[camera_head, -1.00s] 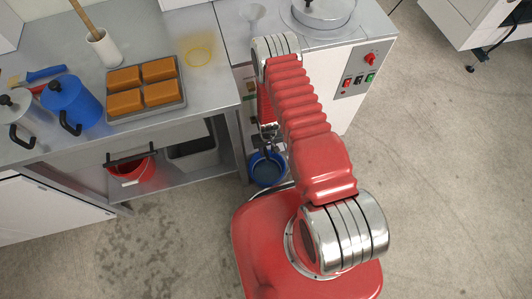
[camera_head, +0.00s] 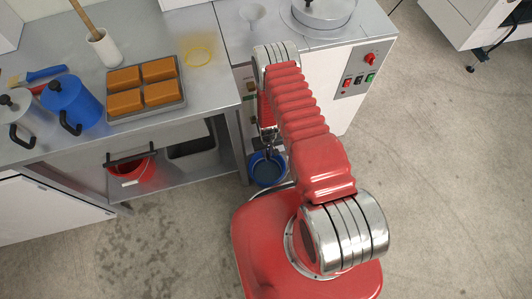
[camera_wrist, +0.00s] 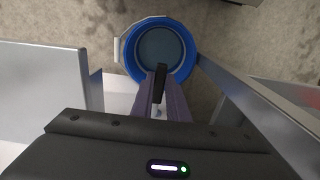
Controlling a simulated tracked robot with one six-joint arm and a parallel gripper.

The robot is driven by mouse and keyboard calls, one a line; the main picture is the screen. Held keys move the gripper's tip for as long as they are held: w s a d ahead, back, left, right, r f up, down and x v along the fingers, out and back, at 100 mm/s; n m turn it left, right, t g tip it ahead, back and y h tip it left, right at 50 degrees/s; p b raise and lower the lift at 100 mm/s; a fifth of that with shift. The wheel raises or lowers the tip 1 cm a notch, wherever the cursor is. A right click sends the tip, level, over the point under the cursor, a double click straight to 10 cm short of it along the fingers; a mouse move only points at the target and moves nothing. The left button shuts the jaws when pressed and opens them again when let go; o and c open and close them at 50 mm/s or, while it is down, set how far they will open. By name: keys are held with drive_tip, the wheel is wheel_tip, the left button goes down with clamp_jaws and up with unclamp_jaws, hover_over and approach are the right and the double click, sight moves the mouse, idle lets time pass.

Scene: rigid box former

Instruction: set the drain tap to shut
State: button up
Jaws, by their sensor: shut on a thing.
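The drain tap's black lever (camera_wrist: 160,82) shows in the wrist view between my gripper's fingers. My gripper (camera_wrist: 159,80) is shut on this lever, above a blue bucket (camera_wrist: 130,58). The lever points along the fingers towards the bucket. The tap's body is mostly hidden by the fingers, so its setting is hard to read. In the head view my gripper (camera_head: 268,148) hangs low against the front of the white machine (camera_head: 350,75), partly hidden by my arm. The blue bucket (camera_head: 266,174) stands on the floor right below it.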

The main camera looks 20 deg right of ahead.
clamp_jaws()
drive_tip(key=shift+a, duration=0.3)
drive_tip(key=shift+d, duration=0.25)
